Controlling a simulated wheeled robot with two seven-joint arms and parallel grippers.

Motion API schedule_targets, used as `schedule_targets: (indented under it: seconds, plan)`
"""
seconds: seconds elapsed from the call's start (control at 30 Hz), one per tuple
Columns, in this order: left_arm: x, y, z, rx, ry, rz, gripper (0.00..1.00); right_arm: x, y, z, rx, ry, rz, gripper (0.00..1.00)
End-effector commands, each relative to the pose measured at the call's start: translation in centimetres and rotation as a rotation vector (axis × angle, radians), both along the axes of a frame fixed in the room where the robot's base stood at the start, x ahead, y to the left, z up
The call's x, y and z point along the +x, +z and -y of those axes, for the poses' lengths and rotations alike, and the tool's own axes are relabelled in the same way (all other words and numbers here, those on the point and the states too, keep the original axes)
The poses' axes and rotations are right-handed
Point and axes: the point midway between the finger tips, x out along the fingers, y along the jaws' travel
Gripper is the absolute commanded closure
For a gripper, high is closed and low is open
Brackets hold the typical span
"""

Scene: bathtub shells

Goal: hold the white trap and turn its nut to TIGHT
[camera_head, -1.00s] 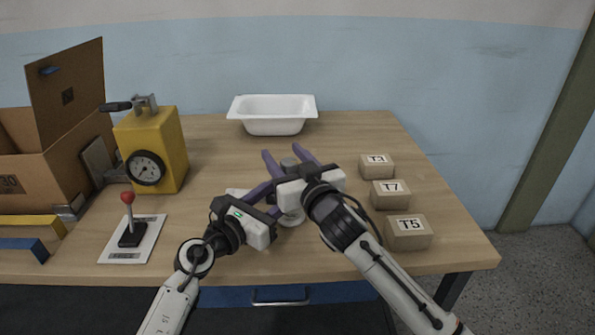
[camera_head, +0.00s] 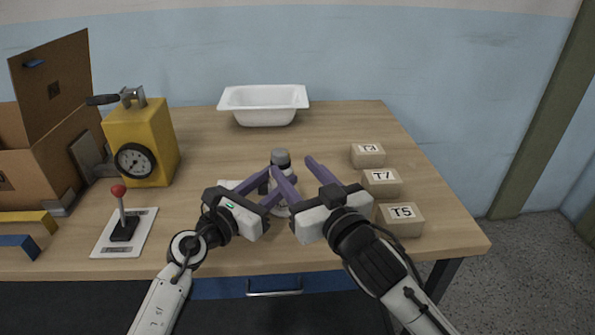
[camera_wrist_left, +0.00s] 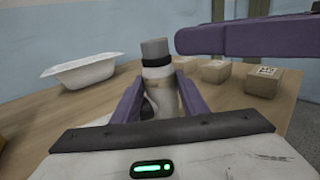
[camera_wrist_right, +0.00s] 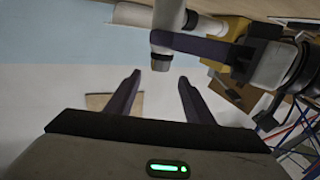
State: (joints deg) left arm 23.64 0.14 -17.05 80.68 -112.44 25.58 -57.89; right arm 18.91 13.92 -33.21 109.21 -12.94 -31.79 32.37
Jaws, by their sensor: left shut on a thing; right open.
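The white trap (camera_head: 283,165) stands upright on the table with a grey cylindrical nut (camera_head: 281,156) at its top. Both also show in the left wrist view, the nut (camera_wrist_left: 155,48) above the white body (camera_wrist_left: 160,88). My left gripper (camera_head: 276,184) is shut on the trap's body, a finger on either side, below the nut. My right gripper (camera_head: 292,165) is open and empty, close on the right and near side; one finger partly hides the trap in the head view. In the right wrist view the nut (camera_wrist_right: 160,63) lies beyond the fingertips, not between them. No TIGHT mark is readable.
Labelled boxes (camera_head: 381,183) stand close on the right. A white tub (camera_head: 264,105) is at the back. A yellow gauge box (camera_head: 150,135), a red-knobbed lever (camera_head: 122,215) and a cardboard box (camera_head: 35,150) are on the left. The table between trap and tub is clear.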

Motion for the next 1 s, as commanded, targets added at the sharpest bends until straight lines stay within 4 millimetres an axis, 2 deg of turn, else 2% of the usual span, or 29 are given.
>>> schedule_targets:
  seconds: [0.07, 0.1, 0.2, 0.5, 0.63, 1.0]
  plan:
    - [0.0, 0.0, 0.0, 0.0, 0.0, 0.0, 0.87, 0.0, 0.0, 0.0, 0.0, 0.0, 0.0, 0.52]
    - [0.0, 0.0, 0.0, 0.0, 0.0, 0.0, 0.56, 0.0, 0.0, 0.0, 0.0, 0.0, 0.0, 0.52]
    - [0.0, 0.0, 0.0, 0.0, 0.0, 0.0, 0.39, 0.0, 0.0, 0.0, 0.0, 0.0, 0.0, 0.52]
    - [-0.1, 0.0, -0.1, 0.0, 0.001, 0.0, 0.39, 0.0, 0.0, 0.0, 0.0, 0.0, 0.0, 0.52]
    - [-0.8, -0.1, -0.7, 0.001, 0.001, 0.0, 0.39, 0.0, 0.0, 0.0, 0.0, 0.0, 0.0, 0.52]
    - [-6.6, -0.2, -5.4, 0.004, 0.001, -0.002, 0.39, 0.0, 0.0, 0.0, 0.0, 0.0, 0.0, 0.52]
